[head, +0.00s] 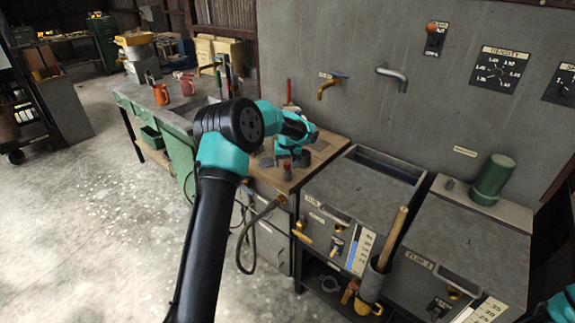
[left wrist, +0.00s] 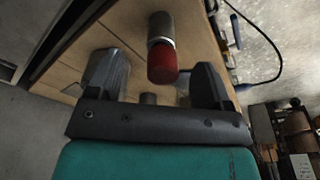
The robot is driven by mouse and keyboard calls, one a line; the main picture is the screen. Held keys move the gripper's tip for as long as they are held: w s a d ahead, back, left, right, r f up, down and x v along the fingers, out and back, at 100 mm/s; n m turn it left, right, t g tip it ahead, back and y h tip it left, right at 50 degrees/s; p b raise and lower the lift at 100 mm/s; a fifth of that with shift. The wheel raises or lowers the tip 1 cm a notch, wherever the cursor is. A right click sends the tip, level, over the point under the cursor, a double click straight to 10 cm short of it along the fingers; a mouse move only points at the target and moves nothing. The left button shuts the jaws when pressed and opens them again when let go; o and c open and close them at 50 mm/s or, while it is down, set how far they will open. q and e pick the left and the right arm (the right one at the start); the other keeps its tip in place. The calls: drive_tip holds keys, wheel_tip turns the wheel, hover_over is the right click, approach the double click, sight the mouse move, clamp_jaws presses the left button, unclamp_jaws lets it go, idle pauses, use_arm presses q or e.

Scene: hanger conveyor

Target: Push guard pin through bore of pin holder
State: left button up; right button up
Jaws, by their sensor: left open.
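My left gripper (left wrist: 157,66) is open, with its two dark fingers apart in the left wrist view. A cylinder with a red end and a grey metal body (left wrist: 162,58) shows between the fingers in the picture; I cannot tell whether it is the guard pin or how far away it is. A small dark round part (left wrist: 148,98) shows below it, partly hidden by the gripper. In the head view my left gripper (head: 285,155) is low over the wooden bench top (head: 330,147), among small dark parts. I cannot make out the pin holder or its bore there.
A red-handled tool (head: 289,92) stands at the bench's back. A brass tap (head: 328,86) and a grey spout (head: 391,76) stick out of the wall. Grey tanks (head: 358,200) stand to the right, with a green cylinder (head: 491,180) on one. Orange mugs (head: 161,94) stand on the far bench.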

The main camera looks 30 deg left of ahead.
use_arm(q)
wheel_tip(320, 180, up, 16)
drive_tip(key=s+d, duration=0.1)
drive_tip(key=s, duration=0.1)
drive_tip(key=shift+d, duration=0.2)
drive_tip(key=shift+f, duration=0.1)
idle(0.6)
